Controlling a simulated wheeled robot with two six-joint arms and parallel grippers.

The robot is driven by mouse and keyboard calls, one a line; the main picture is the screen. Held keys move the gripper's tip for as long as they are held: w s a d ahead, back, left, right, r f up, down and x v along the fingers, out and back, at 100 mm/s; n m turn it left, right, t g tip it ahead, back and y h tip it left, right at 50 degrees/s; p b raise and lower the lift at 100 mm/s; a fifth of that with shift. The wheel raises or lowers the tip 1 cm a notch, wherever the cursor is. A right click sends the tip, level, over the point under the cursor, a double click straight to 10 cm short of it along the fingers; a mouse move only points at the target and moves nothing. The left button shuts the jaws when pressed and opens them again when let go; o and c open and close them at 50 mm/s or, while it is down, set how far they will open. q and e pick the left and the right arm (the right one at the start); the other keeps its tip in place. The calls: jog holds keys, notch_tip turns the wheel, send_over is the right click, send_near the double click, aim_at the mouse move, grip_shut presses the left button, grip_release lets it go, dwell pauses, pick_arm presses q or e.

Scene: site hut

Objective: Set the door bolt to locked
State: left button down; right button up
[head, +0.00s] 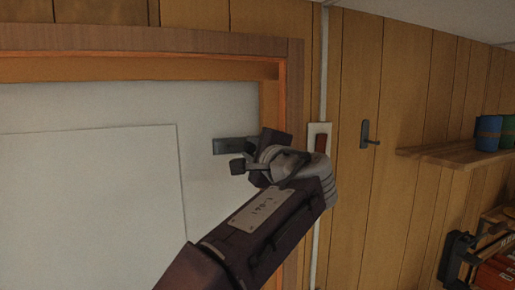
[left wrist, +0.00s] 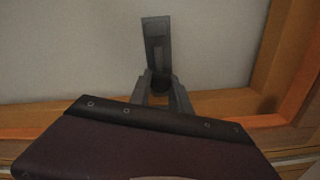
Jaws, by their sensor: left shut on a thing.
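The door bolt (head: 230,146) is a dark grey metal plate on the white door (head: 225,105), near the door's right edge. It also shows in the left wrist view (left wrist: 157,40), where its plate stands out against the pale door. My left gripper (left wrist: 160,88) is shut on the bolt's knob (left wrist: 160,80) at the near end of the plate. In the head view my left gripper (head: 240,166) covers the right part of the bolt, so I cannot tell how far the bolt reaches toward the frame. My right gripper is not in view.
A wooden door frame (head: 294,75) runs along the top and right of the door. A switch (head: 321,143) and a wall hook (head: 368,133) are on the panelled wall to the right. A shelf (head: 450,152) carries blue and green containers (head: 489,132).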

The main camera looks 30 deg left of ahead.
pick_arm(q)
jog(key=shift+r, duration=0.25)
jog(key=shift+w+d, duration=0.15)
jog(key=shift+w, duration=0.15)
jog(key=c, duration=1.2)
grip_release()
jog(key=shift+s, duration=0.15)
jog(key=shift+d, duration=0.25)
jog(key=b+v, duration=0.3)
jog(key=v, duration=0.6)
jog(key=shift+s+d+r+b, duration=0.1)
jog(key=shift+d+b, duration=0.2)
jog(key=shift+b, duration=0.1)
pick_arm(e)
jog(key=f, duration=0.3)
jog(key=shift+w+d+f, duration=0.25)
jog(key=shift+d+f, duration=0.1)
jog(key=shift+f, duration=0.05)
pick_arm(q)
jog(key=shift+a, duration=0.15)
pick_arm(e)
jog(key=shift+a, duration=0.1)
